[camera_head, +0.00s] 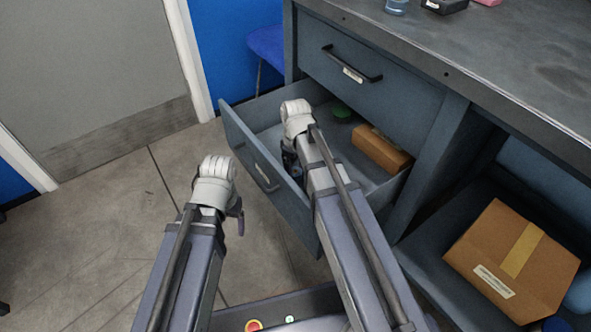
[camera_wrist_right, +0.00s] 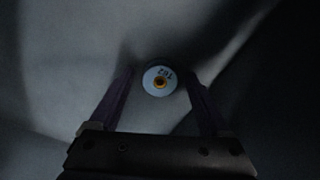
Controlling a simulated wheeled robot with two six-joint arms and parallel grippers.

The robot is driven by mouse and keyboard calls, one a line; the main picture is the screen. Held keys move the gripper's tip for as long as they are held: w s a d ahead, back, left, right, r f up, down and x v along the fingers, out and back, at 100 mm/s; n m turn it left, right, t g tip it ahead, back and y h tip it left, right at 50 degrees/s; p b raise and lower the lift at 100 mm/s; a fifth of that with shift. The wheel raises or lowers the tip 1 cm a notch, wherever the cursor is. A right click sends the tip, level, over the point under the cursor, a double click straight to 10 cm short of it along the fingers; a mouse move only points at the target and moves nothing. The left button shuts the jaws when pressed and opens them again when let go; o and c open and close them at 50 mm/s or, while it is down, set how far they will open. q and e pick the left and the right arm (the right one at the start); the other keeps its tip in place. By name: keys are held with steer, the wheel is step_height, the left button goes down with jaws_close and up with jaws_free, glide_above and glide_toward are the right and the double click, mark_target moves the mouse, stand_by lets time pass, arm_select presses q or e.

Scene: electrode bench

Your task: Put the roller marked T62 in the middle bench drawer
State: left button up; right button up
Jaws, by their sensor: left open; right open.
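The roller (camera_wrist_right: 160,80) shows in the right wrist view as a pale round end with an orange-ringed dark centre. Its mark appears upside down and reads like T62. It lies between the tips of my open right gripper (camera_wrist_right: 160,88), with dim grey surfaces around it. In the head view my right gripper (camera_head: 291,160) reaches down into the pulled-out drawer (camera_head: 268,170), just inside its front; the roller is hidden there. This drawer is below a closed drawer (camera_head: 370,75). My left gripper (camera_head: 238,215) is open and empty, outside the drawer front, over the floor.
The open drawer also holds a brown box (camera_head: 381,149) and a green round item (camera_head: 341,111). A taped carton (camera_head: 512,262) sits on the lower shelf at right. The bench top (camera_head: 480,60) carries small items at its back. Floor at left is clear.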

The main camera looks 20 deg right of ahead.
mark_target(295, 172)
steer(key=shift+r, duration=0.1)
step_height(295, 172, up, 12)
steer(key=p, duration=1.2)
stand_by(0.6)
